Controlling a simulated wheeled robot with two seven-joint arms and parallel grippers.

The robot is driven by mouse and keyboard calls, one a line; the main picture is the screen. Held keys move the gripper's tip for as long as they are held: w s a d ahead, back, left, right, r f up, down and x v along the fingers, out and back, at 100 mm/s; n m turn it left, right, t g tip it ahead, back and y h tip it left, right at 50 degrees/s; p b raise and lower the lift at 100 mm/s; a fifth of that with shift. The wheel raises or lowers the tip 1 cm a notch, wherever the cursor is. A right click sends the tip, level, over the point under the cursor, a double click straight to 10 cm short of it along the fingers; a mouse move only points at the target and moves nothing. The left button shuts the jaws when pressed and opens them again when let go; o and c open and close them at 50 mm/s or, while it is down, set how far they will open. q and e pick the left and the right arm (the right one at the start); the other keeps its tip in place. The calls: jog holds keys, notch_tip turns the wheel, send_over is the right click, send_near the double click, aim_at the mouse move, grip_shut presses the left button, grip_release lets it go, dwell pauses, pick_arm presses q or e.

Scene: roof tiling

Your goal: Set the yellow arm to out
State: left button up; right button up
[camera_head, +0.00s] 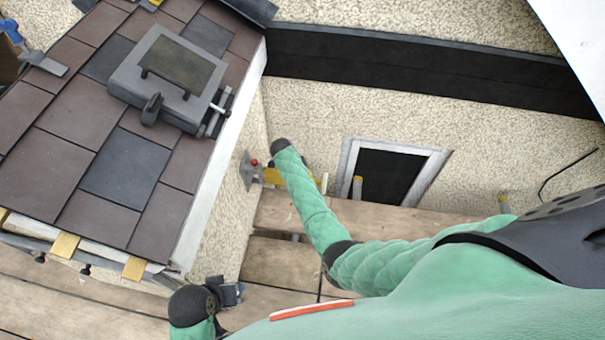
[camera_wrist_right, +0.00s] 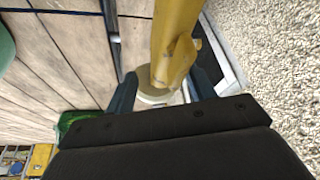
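The yellow arm (camera_head: 272,176) sits low by the wall, beside a grey bracket (camera_head: 246,170) with a red knob. My right forearm partly covers it in the head view. In the right wrist view the yellow arm (camera_wrist_right: 175,40) runs down between the two fingers of my right gripper (camera_wrist_right: 165,78). The fingers stand apart, with a gap showing on the left side; I cannot tell whether the right finger touches it. A pale round piece (camera_wrist_right: 150,88) shows behind the yellow arm. My left gripper (camera_head: 232,293) is low at the left, away from it; its fingers are unclear.
A tiled roof (camera_head: 125,165) with a grey hatch box (camera_head: 170,75) fills the left. Wooden planks (camera_head: 280,262) lie below the wall. A framed dark opening (camera_head: 385,175) is right of the yellow arm. A dark beam (camera_head: 420,70) crosses the wall above.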

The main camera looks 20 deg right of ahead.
pick_arm(q)
jog(key=shift+w+d+f, duration=0.15)
jog(key=shift+d+f, duration=0.05)
jog(key=shift+d, duration=0.15)
pick_arm(e)
jog(key=v, duration=0.7)
jog(key=shift+r, duration=0.35)
jog(key=shift+a, duration=0.15)
